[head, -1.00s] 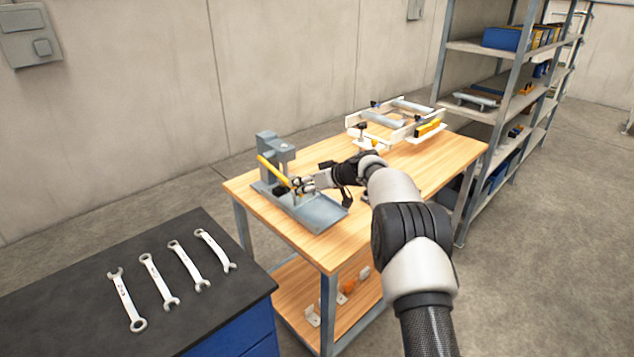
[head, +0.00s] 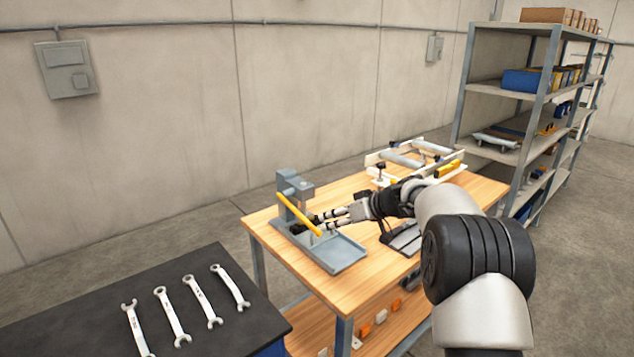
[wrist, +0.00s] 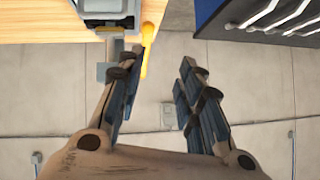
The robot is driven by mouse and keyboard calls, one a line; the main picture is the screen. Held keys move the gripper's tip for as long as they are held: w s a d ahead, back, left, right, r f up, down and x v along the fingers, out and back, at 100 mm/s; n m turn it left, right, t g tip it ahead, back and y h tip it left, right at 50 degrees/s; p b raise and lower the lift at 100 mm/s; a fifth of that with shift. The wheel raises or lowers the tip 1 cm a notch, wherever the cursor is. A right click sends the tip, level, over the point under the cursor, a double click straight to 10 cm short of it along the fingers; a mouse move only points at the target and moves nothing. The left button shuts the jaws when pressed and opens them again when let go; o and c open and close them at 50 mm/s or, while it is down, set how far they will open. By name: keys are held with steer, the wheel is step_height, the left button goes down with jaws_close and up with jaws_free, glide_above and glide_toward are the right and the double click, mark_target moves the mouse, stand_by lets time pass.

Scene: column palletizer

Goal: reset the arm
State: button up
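My gripper (head: 312,222) is over the wooden workbench (head: 372,287), beside a grey bench press (head: 291,190) with a yellow lever (head: 298,213). In the wrist view my gripper (wrist: 157,72) has its two fingers spread wide with nothing between them. The yellow lever (wrist: 149,42) shows near the left finger in that view, outside or just past its tip; I cannot tell whether they touch. My arm reaches in from the lower right of the head view.
A dark-topped blue cabinet (head: 85,312) with several wrenches stands at the left front. A white frame with rollers (head: 408,158) sits at the bench's far end. A metal shelf (head: 490,88) stands at the right. The air above the cabinet looks clear.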

steer(key=s+a+r+m+g+h, duration=0.1)
steer(key=s+r, duration=0.3)
steer(key=s, duration=0.5)
steer(key=s+r+m+h, duration=0.1)
steer(key=s+r, duration=0.2)
steer(key=s, duration=0.6)
steer(key=s+a+r+m+g+h, duration=0.1)
steer(key=s+r, duration=0.3)
steer(key=s, duration=0.5)
steer(key=s+d+f+m+h, duration=0.1)
steer(key=s+d+f+h, duration=0.1)
steer(key=s, duration=1)
steer(key=s+d+f+m+h, duration=0.2)
steer(key=s+d+f, duration=0.2)
steer(key=s, duration=0.9)
steer(key=shift+d+f+g+h, duration=0.3)
steer(key=shift+f+g+h, duration=0.1)
steer(key=shift+f, duration=0.1)
